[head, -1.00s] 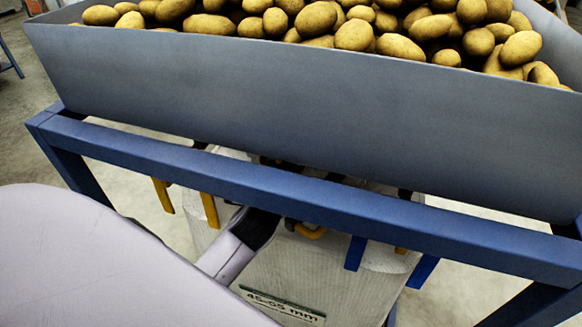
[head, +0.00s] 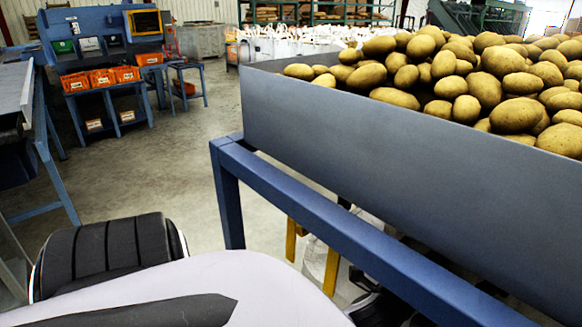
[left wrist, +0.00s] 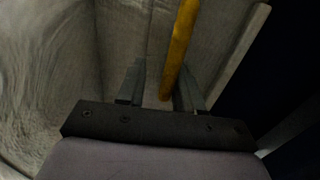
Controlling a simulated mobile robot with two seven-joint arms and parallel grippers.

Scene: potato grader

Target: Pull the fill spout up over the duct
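In the left wrist view, my left gripper (left wrist: 160,88) is among pale woven bag fabric (left wrist: 60,70). Its two fingers stand apart, and a yellow strap (left wrist: 180,45) runs down between them, close to the right finger. I cannot see it gripped. In the head view, part of a pale bag (head: 318,262) with yellow straps (head: 331,270) shows under the blue frame. I cannot make out the fill spout or the duct. Neither gripper shows in the head view.
A grey hopper (head: 380,150) full of potatoes (head: 485,90) sits above a blue frame rail (head: 320,215). Concrete floor (head: 160,180) is open to the left. A blue workstation (head: 100,45) with orange bins (head: 100,78) stands at the back left.

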